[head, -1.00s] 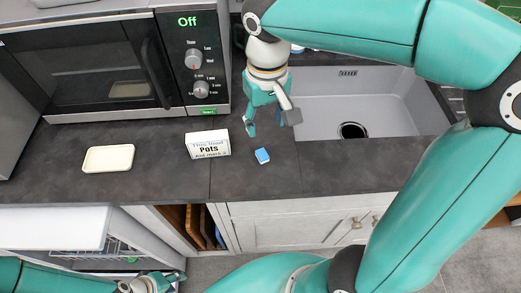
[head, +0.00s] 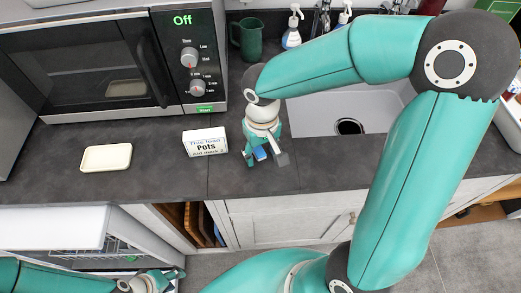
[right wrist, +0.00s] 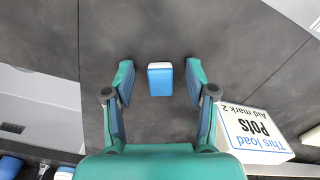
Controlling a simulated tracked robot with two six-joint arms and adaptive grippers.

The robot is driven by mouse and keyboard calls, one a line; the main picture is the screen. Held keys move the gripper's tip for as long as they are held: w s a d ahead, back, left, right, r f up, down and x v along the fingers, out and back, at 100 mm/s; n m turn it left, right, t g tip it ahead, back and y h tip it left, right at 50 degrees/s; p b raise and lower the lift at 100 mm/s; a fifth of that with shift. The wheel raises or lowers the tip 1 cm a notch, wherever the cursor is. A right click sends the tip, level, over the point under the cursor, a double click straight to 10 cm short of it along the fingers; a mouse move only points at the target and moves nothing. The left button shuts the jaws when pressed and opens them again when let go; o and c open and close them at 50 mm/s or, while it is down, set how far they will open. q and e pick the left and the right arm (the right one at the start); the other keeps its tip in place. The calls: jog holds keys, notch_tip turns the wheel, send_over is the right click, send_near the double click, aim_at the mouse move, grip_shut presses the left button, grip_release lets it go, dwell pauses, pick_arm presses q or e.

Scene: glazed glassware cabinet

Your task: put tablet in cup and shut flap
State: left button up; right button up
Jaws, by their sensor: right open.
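The tablet, a small blue block with a white end, lies on the dark worktop; it shows in the head view (head: 260,153) and the right wrist view (right wrist: 160,80). My right gripper (head: 265,160) is open above it. In the right wrist view, the tablet appears between the open fingertips (right wrist: 159,78), with a gap on each side. My left gripper (head: 160,280) is low at the left, by the open appliance below the worktop; its jaws are too small to read. I cannot make out the cup or its flap.
A white sign box (head: 206,142) stands just left of my right gripper. A shallow cream dish (head: 106,158) lies further left, before the microwave (head: 90,70). The sink (head: 310,115) is behind to the right. A white panel (head: 50,228) and wire rack (head: 125,256) are below.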

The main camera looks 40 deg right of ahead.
jog(key=c, duration=1)
